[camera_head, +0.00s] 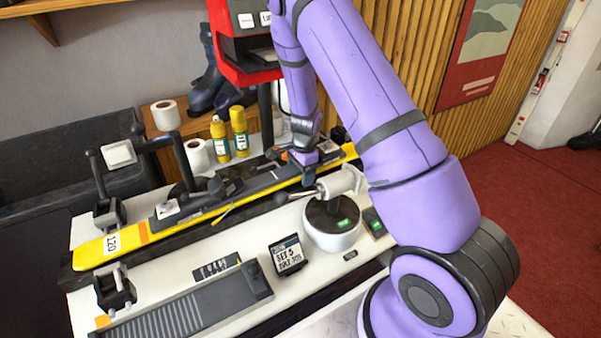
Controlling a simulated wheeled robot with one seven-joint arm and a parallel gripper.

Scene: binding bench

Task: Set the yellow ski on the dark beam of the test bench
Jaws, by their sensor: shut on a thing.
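The yellow ski (188,218) runs diagonally along the test bench, with a white "120" label at its near left end and bindings on top. The dark beam (160,248) shows below the ski's front side, along much the same line. I cannot tell whether the ski touches it. My gripper (306,180) reaches down at the ski's right part and is shut on it. The fingertips are small and partly hidden by the ski and bindings.
Black clamps (115,288) stand at the bench's left end. A white round device (332,222) and a "SET 5" display (288,256) stand in front of the ski. Yellow bottles (219,140) and white rolls (197,155) stand behind. A red machine (238,45) rises at the back.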

